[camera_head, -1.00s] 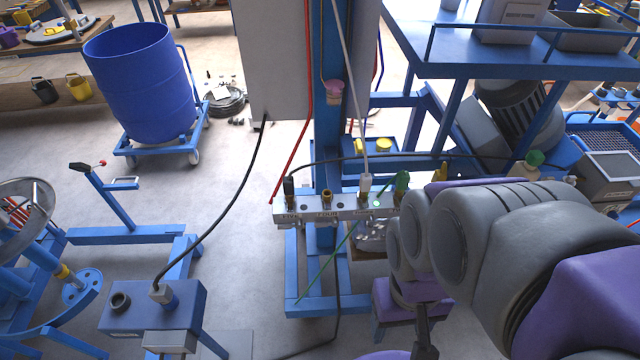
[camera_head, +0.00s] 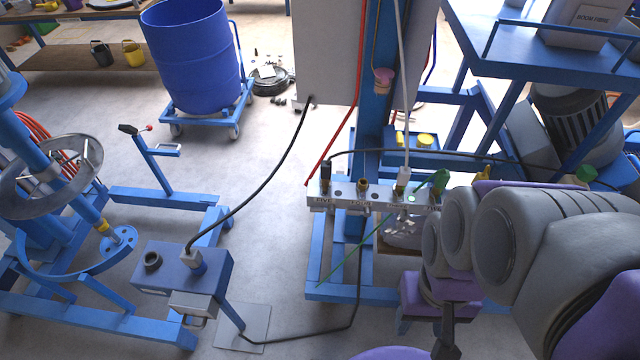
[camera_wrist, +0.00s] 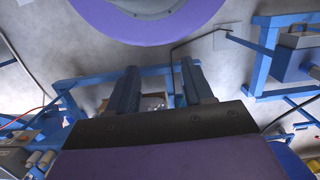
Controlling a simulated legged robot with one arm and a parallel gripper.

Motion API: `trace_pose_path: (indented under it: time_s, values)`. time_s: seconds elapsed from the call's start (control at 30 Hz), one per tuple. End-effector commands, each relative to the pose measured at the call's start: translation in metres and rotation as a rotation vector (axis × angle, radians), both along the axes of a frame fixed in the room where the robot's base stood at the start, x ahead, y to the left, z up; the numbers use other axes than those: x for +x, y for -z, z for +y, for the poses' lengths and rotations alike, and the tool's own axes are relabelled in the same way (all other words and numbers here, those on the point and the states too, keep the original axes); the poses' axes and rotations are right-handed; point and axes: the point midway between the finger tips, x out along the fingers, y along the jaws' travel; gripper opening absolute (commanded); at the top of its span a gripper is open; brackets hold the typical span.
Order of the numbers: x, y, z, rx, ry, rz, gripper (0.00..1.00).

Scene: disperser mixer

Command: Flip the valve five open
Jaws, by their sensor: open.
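A pale metal valve manifold (camera_head: 341,197) is fixed low on the blue post in the head view. Brass and black hose fittings stand on its top. Small labels mark its front; the leftmost (camera_head: 322,202) seems to read FIVE, but it is too small to be sure. The handle under that label is too small to tell its position. My arm covers the manifold's right end. My gripper (camera_wrist: 160,88) is open in the wrist view, with nothing between its two dark fingers. They point toward blue frame bars and the floor. I cannot make out the manifold's valves in the wrist view.
A blue box (camera_head: 184,268) on a stand, with a black cable, is at the front left. A blue drum (camera_head: 195,55) stands on a dolly behind. A blue bench (camera_head: 530,60) is at right.

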Motion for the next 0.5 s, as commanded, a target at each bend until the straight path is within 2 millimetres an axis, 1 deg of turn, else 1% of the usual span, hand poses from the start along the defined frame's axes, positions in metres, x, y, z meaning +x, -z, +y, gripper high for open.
trace_pose_path:
  time_s: [0.03, 0.17, 0.37, 0.5]
  values:
    - [0.004, -0.001, 0.001, -0.002, 0.0, -0.001, 0.46]
    - [0.025, -0.006, 0.004, -0.01, 0.005, -0.017, 0.34]
    - [0.08, -0.011, 0.016, -0.029, 0.018, -0.068, 0.15]
    - [0.119, -0.011, 0.029, -0.04, 0.024, -0.107, 0.01]
